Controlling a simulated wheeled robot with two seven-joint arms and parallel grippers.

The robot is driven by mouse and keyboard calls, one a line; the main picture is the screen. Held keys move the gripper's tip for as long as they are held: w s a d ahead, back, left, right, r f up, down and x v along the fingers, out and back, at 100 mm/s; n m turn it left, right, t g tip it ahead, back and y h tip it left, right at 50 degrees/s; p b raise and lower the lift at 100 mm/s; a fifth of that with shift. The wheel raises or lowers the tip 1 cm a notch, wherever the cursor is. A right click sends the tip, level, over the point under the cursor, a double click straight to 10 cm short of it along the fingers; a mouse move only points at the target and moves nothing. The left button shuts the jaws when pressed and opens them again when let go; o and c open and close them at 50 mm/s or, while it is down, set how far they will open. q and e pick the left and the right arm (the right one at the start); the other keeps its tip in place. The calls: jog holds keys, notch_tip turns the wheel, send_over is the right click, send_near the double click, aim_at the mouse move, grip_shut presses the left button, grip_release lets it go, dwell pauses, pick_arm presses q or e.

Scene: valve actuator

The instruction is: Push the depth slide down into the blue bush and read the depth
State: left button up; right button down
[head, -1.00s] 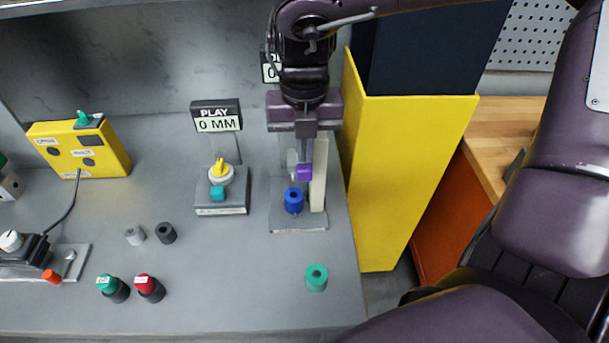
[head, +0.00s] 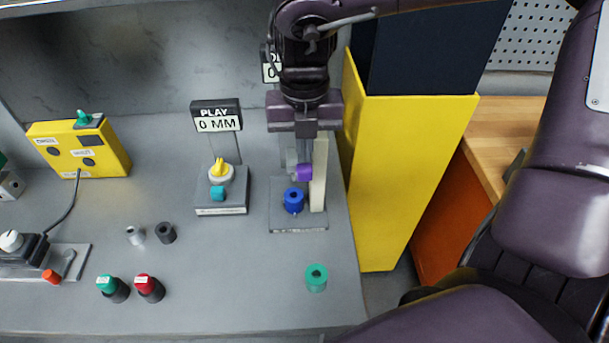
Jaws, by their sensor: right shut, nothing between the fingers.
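The blue bush (head: 293,201) stands upright on the grey base (head: 300,226) of the depth stand. A cream post (head: 319,175) rises behind it to the right. The depth slide, with a purple block (head: 304,171) and a grey part (head: 291,160) beside it, is above the bush. My right gripper (head: 305,135) is shut and points down over the slide; I cannot tell whether it touches it. The depth display (head: 270,68) is mostly hidden behind my right arm; only a "0" shows. My left gripper is not in view.
A display reading "PLAY 0 MM" (head: 217,116) stands behind a yellow-knobbed fixture (head: 221,175) to the left. A green bush (head: 316,278) is at the front right. A tall yellow bin (head: 410,170) stands right of the bench.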

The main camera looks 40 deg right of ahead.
aim_at(304, 167)
jog(key=shift+f+b, duration=2.45)
jog(key=shift+f, duration=0.4)
jog(key=shift+r, duration=0.15)
jog(key=shift+r+p, duration=3.45)
jog(key=shift+r, duration=1)
